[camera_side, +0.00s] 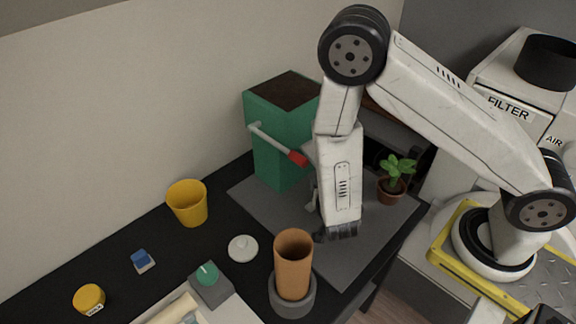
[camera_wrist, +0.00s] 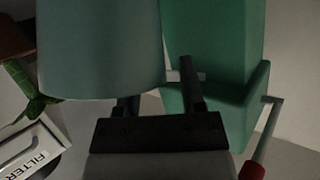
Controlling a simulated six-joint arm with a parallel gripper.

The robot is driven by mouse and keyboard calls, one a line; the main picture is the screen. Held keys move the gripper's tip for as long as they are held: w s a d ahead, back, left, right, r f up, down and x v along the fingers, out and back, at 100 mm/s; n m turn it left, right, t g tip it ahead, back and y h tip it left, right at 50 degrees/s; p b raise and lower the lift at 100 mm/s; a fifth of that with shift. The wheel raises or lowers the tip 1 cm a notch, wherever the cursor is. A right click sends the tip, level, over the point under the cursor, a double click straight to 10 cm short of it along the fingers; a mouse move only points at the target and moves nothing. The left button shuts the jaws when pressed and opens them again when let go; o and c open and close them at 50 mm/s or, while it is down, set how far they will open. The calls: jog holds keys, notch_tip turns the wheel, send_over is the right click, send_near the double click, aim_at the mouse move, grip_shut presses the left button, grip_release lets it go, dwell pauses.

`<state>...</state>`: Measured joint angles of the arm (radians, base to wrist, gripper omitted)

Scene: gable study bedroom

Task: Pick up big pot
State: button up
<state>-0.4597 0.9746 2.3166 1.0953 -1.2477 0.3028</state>
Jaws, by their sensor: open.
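A large grey-teal tapered vessel (camera_wrist: 100,45), likely the big pot, fills the upper left of the wrist view. It is close to my gripper (camera_wrist: 158,90) and covers the end of the left finger. The right finger shows beside its edge. My gripper is open; I cannot tell whether a finger touches the vessel. In the side view my gripper (camera_side: 338,233) points down over the dark grey mat (camera_side: 375,255). My arm hides most of what is behind it there, and the vessel cannot be made out clearly.
A green soil-filled box (camera_side: 275,135) with a red-tipped lever (camera_side: 280,145) stands behind my gripper. A potted plant (camera_side: 393,185) is to its right. A brown cylinder (camera_side: 293,265) in a grey holder is in front. A yellow pot (camera_side: 187,204) and white lid (camera_side: 243,249) are left.

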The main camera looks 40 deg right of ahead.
grip_shut()
dwell(1.3)
